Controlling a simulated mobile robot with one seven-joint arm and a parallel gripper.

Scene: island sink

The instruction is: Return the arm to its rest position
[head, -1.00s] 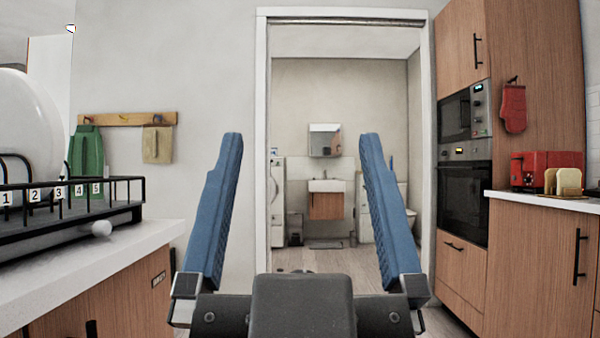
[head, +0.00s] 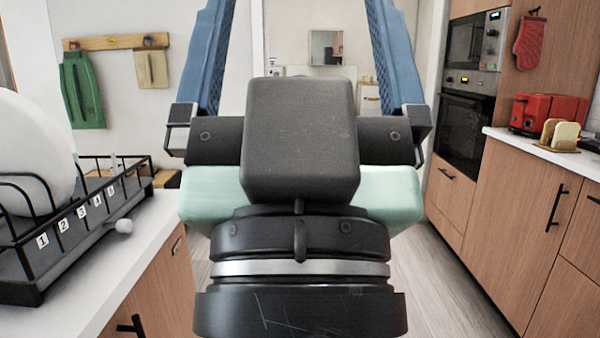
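My gripper (head: 300,12) is raised in the middle of the head view, in front of the doorway. Its two blue fingers stand wide apart with nothing between them; their tips are cut off by the top edge. My wrist and the dark end of my arm fill the lower middle. The gripper is clear of the counters on both sides. My body hides part of the floor and the lower doorway.
A black dish rack (head: 75,225) with a white plate (head: 30,150) stands on the left counter (head: 125,260). On the right are wooden cabinets (head: 500,210), an oven (head: 462,135), a red toaster (head: 545,113) and bread slices (head: 562,132). Floor (head: 440,270) shows free between.

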